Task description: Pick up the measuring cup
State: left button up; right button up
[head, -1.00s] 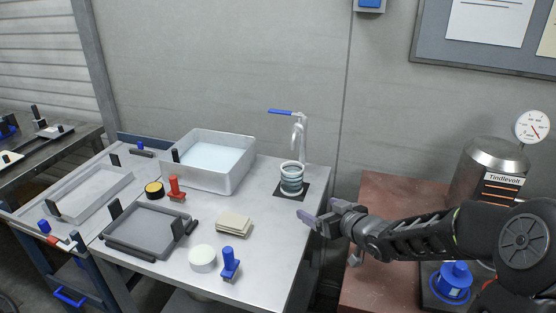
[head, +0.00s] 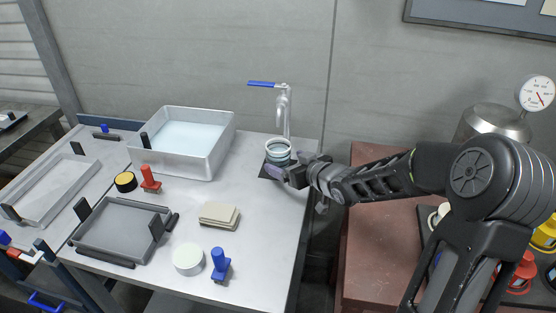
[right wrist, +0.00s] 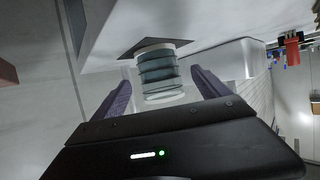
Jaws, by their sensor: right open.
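The measuring cup (head: 278,150) is a clear cup with dark blue-green bands. It stands on a dark square mat (head: 268,173) under the tap at the back right of the metal table. My right gripper (head: 293,170) is at the cup's near right side, partly covering its lower part in the head view. In the right wrist view the cup (right wrist: 158,75) appears between the two open fingers (right wrist: 160,84), with a gap on each side. I cannot tell how far the fingers reach around it. My left gripper is not in view.
A tap (head: 284,105) with a blue lever rises just behind the cup. A water-filled tray (head: 222,150) stands left of it. A stack of tan sheets (head: 219,215), a white round tub (head: 188,259) and a blue-handled stamp (head: 220,265) lie nearer. The table between is clear.

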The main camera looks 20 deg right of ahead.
jog(key=shift+w, duration=0.2)
jog(key=x, duration=0.5)
jog(key=shift+w+f, duration=0.1)
jog(key=shift+w, duration=0.05)
dwell(0.6)
jog(key=c, duration=1.7)
